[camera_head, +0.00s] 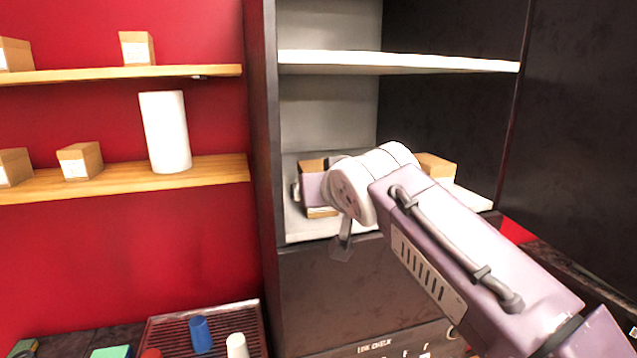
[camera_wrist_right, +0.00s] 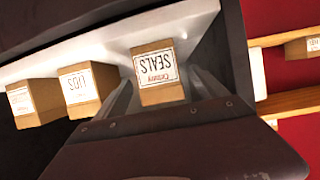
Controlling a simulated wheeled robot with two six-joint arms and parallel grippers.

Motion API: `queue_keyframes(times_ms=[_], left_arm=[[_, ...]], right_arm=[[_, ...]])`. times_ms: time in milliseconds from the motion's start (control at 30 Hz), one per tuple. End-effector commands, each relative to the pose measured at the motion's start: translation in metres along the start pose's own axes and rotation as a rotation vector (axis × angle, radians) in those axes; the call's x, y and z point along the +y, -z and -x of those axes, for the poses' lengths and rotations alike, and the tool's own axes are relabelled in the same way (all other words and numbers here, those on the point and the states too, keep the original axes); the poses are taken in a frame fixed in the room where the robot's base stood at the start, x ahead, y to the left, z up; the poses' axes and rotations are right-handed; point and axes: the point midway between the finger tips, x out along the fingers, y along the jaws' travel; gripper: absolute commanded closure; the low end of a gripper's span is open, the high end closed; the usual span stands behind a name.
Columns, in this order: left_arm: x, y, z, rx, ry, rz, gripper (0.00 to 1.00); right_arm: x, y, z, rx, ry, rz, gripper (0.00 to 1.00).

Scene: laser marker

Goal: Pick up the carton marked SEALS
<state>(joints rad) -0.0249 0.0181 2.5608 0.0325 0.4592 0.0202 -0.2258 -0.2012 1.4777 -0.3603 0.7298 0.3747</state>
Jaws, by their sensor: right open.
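The carton marked SEALS (camera_wrist_right: 157,73) stands on the white cabinet shelf, its label upside down in the right wrist view. My right gripper (camera_wrist_right: 165,92) is open, with one finger towards each side of the SEALS carton. I cannot tell whether the fingers touch it. In the head view my right arm hides most of the gripper. My left gripper is not in view.
A carton marked LIDS (camera_wrist_right: 86,88) and another carton (camera_wrist_right: 32,102) stand beside it on the same shelf (camera_wrist_right: 112,38). An upper white shelf (camera_head: 400,62) is above. The dark cabinet side (camera_head: 262,120) borders the left. Wooden shelves with cartons and a white roll (camera_head: 165,132) are further left.

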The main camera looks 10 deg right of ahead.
Motion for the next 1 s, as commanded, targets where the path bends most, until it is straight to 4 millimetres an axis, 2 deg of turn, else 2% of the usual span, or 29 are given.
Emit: queue_keyframes(times_ms=[67,200,300,567,667,833,867,1000], left_arm=[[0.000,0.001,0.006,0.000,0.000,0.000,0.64],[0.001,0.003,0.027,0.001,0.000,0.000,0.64],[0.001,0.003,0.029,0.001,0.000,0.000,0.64],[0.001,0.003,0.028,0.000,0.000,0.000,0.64],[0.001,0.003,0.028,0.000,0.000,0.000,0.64],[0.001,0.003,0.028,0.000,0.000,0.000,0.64],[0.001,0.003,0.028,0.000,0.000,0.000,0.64],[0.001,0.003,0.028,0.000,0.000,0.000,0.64]], right_arm=[[0.001,0.002,-0.006,-0.004,-0.002,0.001,0.18],[0.004,0.005,-0.031,-0.008,-0.003,0.000,0.18],[0.003,0.002,-0.046,-0.005,-0.002,0.002,0.18],[0.003,0.000,-0.053,-0.001,0.000,0.001,0.18],[0.003,0.000,-0.053,-0.001,0.000,0.001,0.43],[0.003,0.000,-0.052,-0.002,0.000,0.001,0.91],[0.003,0.000,-0.052,0.000,0.000,0.001,0.95],[0.003,0.000,-0.052,-0.002,0.000,0.001,0.95]])
